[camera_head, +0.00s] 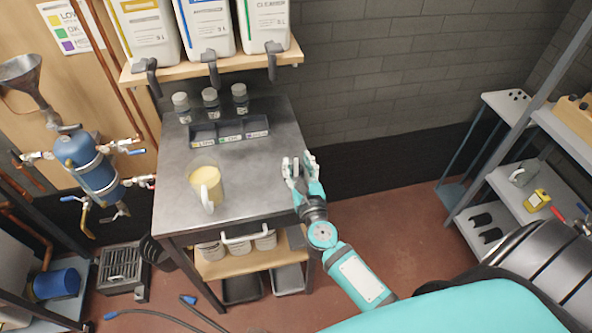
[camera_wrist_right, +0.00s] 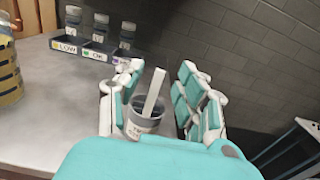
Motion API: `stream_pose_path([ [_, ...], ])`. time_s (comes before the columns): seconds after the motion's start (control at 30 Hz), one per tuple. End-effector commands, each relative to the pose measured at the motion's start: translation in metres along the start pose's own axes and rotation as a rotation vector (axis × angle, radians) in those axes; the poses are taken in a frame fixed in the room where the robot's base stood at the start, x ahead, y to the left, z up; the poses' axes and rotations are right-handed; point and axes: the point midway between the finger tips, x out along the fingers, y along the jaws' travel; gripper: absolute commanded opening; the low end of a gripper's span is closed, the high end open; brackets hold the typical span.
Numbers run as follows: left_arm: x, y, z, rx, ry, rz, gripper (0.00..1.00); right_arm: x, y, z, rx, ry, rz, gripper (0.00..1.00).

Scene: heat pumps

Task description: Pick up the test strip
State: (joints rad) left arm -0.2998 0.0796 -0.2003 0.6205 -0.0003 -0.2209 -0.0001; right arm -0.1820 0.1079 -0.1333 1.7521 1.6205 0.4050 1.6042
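The test strip (camera_wrist_right: 153,92) is a flat white strip. It stands tilted in a small dark cup with a white label (camera_wrist_right: 146,122) on the table, in the right wrist view. My right gripper (camera_wrist_right: 161,78) is open, with its teal and white fingers on the left and right of the strip and cup. A gap shows between the strip and the right finger. In the head view my right gripper (camera_head: 303,172) is at the table's right edge, and I cannot make out the strip there. My left gripper is not in view.
The grey table (camera_head: 165,207) carries a clear jug of yellow liquid (camera_head: 206,183), a dark sorting tray (camera_head: 230,132) and three small bottles (camera_head: 211,101) behind it. A wooden shelf with canisters (camera_head: 205,65) hangs above. A metal rack (camera_head: 500,190) stands at the right.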

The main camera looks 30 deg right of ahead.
Motion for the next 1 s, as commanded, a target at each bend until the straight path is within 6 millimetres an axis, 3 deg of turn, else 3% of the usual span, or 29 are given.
stream_pose_path([
  [0.1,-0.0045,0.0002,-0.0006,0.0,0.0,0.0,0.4,0.0137,0.0013,0.0024,0.0,-0.001,0.001,0.38],
  [0.37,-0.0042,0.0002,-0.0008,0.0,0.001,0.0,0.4,0.0169,0.0013,0.0005,0.001,0.0,0.001,0.38],
  [0.7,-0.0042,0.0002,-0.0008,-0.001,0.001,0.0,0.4,0.0166,0.0013,0.0006,0.001,0.0,0.001,0.0],
  [1.0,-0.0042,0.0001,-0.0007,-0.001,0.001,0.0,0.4,0.0166,0.0013,0.0007,0.001,0.0,0.001,0.0],
])
